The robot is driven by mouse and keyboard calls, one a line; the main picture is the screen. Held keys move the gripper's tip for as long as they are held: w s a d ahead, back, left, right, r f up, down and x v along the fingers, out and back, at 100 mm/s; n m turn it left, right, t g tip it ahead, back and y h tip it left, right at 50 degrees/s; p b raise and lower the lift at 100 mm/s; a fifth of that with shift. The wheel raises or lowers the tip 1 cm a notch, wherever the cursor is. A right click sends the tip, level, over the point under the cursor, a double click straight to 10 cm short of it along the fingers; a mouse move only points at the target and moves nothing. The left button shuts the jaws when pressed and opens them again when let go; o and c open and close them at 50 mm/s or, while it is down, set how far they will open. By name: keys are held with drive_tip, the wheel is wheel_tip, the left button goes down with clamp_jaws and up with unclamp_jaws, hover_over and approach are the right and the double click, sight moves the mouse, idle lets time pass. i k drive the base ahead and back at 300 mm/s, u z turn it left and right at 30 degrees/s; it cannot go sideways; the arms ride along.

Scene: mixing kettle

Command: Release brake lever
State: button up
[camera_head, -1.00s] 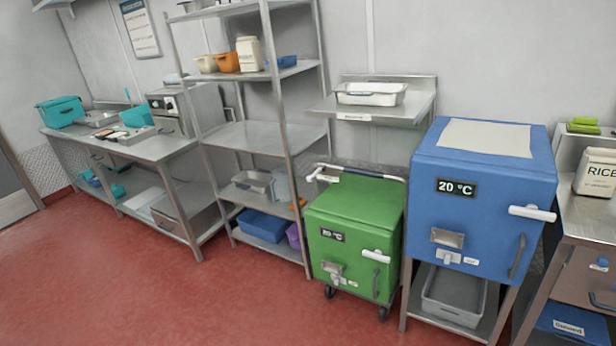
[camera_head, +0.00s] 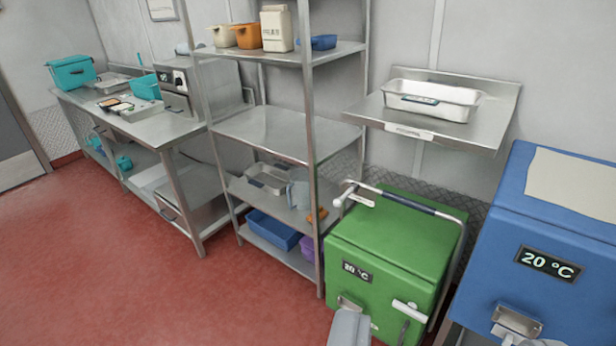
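A green wheeled box (camera_head: 390,240) stands right of centre, with a push bar (camera_head: 405,200) along its top back edge. A short white lever (camera_head: 346,193) sticks out at the left end of this bar; it looks like the brake lever. A white handle (camera_head: 409,309) is on the box's front. My gripper (camera_head: 445,340) shows only as two grey tips at the bottom edge, set wide apart with nothing seen between them. It appears open, in front of the green box and well short of the lever. Most of it is out of frame.
A blue box (camera_head: 550,250) reading 20 °C stands close on the right. The red floor (camera_head: 110,270) at left is clear.

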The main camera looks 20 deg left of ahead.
sight(353, 187)
drive_tip(key=z, duration=0.1)
drive_tip(key=i, duration=1.45)
drive_tip(key=z, duration=0.55)
